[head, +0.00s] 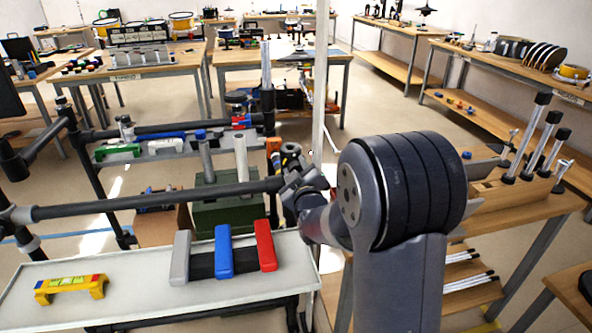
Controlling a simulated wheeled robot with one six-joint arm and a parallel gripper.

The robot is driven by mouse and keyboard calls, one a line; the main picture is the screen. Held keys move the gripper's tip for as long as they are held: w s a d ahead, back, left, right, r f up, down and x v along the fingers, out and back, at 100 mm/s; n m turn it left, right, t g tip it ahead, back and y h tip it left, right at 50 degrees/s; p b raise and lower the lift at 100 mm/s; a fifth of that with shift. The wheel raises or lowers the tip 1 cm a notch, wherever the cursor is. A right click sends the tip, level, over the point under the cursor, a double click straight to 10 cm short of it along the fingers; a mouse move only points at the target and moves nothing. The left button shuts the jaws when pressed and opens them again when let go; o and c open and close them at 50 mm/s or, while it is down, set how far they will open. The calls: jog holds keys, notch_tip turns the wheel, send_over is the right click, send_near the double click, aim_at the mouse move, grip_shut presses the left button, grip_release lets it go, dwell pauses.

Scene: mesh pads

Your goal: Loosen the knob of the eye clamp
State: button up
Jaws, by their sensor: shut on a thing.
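The eye clamp (291,150) is a small dark fitting with a round head, left of centre, near the right end of a long dark horizontal bar. My gripper (296,174) is right at it, at the end of my wrist, and is shut on a small part that looks like the clamp's knob. My gripper and wrist are dark like the clamp and hide most of the knob. How far the knob is turned cannot be told.
Below is a pale tray (135,300) with grey, blue and red handled blocks (222,252) and a yellow level (71,287). A thin upright post (319,90) stands close behind my wrist. A wooden bench (530,205) with upright rods is at right.

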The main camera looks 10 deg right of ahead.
jog(key=shift+c, duration=0.7)
jog(key=shift+f+b, duration=0.15)
jog(key=shift+b, duration=0.4)
jog(key=shift+m+b, duration=0.5)
jog(key=o, duration=1)
jog(key=shift+s, duration=0.1)
